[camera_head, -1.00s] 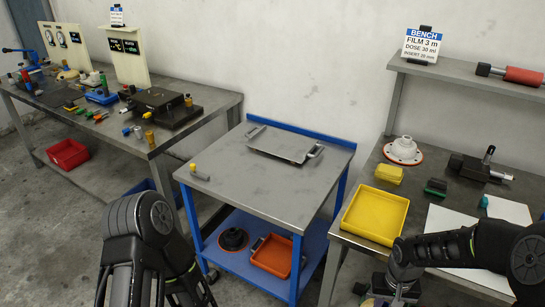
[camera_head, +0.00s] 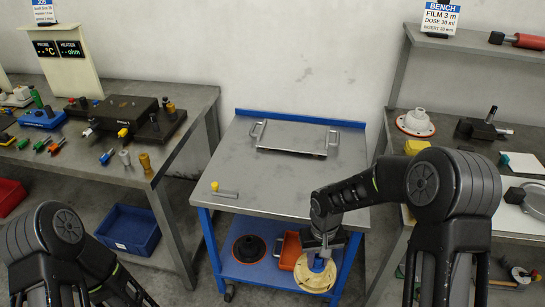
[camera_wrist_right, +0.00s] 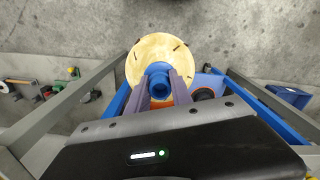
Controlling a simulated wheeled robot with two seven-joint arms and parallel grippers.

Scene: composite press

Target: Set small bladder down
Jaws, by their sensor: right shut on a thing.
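The round cream disc with a blue neck, which I take to be the small bladder (camera_head: 314,281), hangs from my right gripper (camera_head: 326,246). It is in front of the blue trolley's front right part, below the trolley top's height in the picture. In the right wrist view the disc (camera_wrist_right: 150,50) shows with dark marks on its rim, and the purple fingers of my right gripper (camera_wrist_right: 160,88) are closed on its blue neck. The disc's far side is hidden. My left arm is at the lower left; its gripper is not visible.
The trolley top (camera_head: 240,180) carries a metal tray with handles (camera_head: 295,137) and a small yellow-tipped tool (camera_head: 222,191). Its lower shelf holds a black round part (camera_head: 249,249) and an orange bin (camera_head: 290,251). Benches flank it. A white flanged part (camera_head: 416,122) is on the right bench.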

